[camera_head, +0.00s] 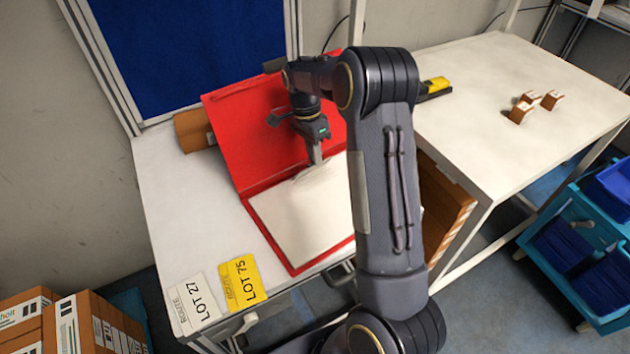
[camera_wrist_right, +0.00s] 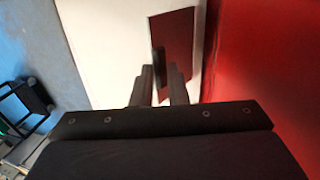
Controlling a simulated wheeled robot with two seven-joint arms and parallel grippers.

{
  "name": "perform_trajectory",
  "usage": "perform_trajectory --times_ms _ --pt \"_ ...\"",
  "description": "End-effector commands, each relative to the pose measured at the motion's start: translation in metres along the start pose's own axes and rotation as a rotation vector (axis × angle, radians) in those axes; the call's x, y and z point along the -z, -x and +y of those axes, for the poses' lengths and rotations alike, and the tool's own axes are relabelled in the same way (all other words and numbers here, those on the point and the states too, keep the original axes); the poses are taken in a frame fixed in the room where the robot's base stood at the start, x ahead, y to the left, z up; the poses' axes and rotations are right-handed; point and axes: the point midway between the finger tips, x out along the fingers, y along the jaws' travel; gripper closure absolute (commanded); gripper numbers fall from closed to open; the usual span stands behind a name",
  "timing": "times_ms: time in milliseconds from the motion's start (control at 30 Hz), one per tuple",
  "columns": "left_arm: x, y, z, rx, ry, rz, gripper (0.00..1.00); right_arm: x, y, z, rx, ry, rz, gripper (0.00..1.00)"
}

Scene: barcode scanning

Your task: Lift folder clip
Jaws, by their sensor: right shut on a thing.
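A red folder (camera_head: 240,135) lies open on the white table. A white paper stack (camera_head: 305,215) rests in its lower half; it also shows in the wrist view (camera_wrist_right: 105,45). My right gripper (camera_head: 316,160) reaches down at the upper edge of the paper, near the folder's fold. In the wrist view my right gripper (camera_wrist_right: 160,74) is shut on a small dark piece, the folder clip (camera_wrist_right: 158,60), in front of a dark red patch. The clip is mostly hidden by the fingers, so I cannot tell how far it is raised. My left gripper is out of view.
A yellow LOT 75 card (camera_head: 240,284) and a white LOT 27 card (camera_head: 192,303) lie at the table's front left. On the right table (camera_head: 490,100) are a yellow-black device (camera_head: 436,86) and several small boxes (camera_head: 521,111).

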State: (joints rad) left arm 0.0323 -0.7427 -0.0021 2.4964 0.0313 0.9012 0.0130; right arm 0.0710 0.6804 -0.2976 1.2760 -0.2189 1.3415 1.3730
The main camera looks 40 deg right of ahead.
Motion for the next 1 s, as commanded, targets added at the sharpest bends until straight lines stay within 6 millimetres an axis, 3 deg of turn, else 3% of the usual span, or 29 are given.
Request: perform_trajectory --times_ms 1000 --pt "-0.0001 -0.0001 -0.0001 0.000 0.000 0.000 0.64 -0.0008 0.0077 -0.0109 -0.093 0.000 -0.002 1.00"
